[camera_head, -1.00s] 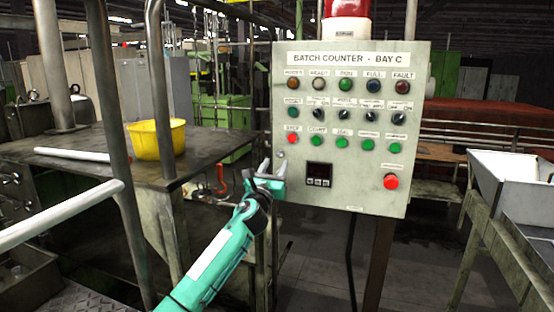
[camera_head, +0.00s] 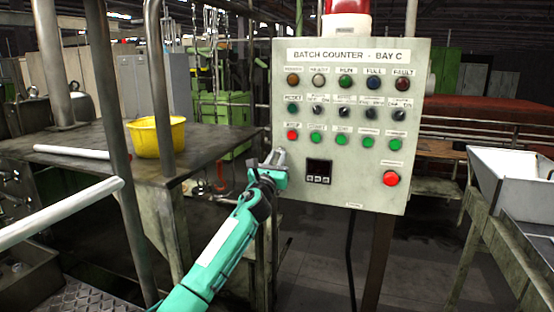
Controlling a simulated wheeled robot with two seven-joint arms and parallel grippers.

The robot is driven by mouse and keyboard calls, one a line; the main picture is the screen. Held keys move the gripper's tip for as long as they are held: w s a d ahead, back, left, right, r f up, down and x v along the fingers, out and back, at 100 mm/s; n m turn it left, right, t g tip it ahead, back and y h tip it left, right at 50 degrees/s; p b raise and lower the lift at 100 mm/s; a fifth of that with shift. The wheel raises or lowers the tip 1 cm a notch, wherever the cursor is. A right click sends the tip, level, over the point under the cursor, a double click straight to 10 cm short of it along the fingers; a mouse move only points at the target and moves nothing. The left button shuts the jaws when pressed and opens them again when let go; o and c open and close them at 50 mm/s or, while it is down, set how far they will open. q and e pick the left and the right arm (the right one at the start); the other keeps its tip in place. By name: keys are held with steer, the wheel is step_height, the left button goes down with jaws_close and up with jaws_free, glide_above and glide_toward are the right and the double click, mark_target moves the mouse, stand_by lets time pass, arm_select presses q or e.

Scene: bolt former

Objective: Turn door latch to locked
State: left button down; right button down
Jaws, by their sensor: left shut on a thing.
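The grey control box (camera_head: 345,185) labelled "BATCH COUNTER - BAY C" stands upright, facing me, with its door shut. My left gripper (camera_head: 276,157) comes in from the lower left on a teal arm and is at the left edge of the box door. It is shut on the door latch, which is small and mostly hidden by the fingers, so its exact angle cannot be told. My right gripper is not in view.
The door carries lamps, switches, buttons, a small display (camera_head: 318,171) and a large red button (camera_head: 390,178). A dark table (camera_head: 60,148) with a yellow bucket (camera_head: 157,137) stands left, behind metal posts. A white hopper (camera_head: 510,175) stands right.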

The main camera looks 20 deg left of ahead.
arm_select(q)
steer(key=shift+n, duration=0.3)
steer(key=n+y, duration=0.1)
steer(key=n, duration=0.1)
steer(key=n+y+b, duration=0.1)
steer(key=n, duration=0.1)
steer(key=shift+d+n+y+b, duration=0.2)
steer(key=shift+n+y+b, duration=0.1)
steer(key=shift+n+y, duration=0.1)
steer(key=n+g+y, duration=0.1)
steer(key=n, duration=0.3)
steer(key=shift+d+r+y, duration=0.1)
steer(key=shift+y, duration=0.3)
steer(key=n+g+y, duration=0.1)
steer(key=n, duration=0.2)
steer(key=shift+d+r+y, duration=0.1)
steer(key=shift+y, duration=0.2)
steer(key=n, duration=0.2)
steer(key=n+g, duration=0.1)
steer(key=n, duration=0.1)
steer(key=shift+d+r+n+y, duration=0.15)
steer(key=shift+r+n+y, duration=0.05)
steer(key=shift+n+y, duration=0.2)
steer(key=n+g+p, duration=0.1)
steer(key=n, duration=0.1)
steer(key=shift+r+n+g, duration=0.1)
steer(key=shift+n+g, duration=0.2)
steer(key=shift+n+g+p, duration=0.45)
steer(key=shift+n+g, duration=0.05)
steer(key=shift+n, duration=0.8)
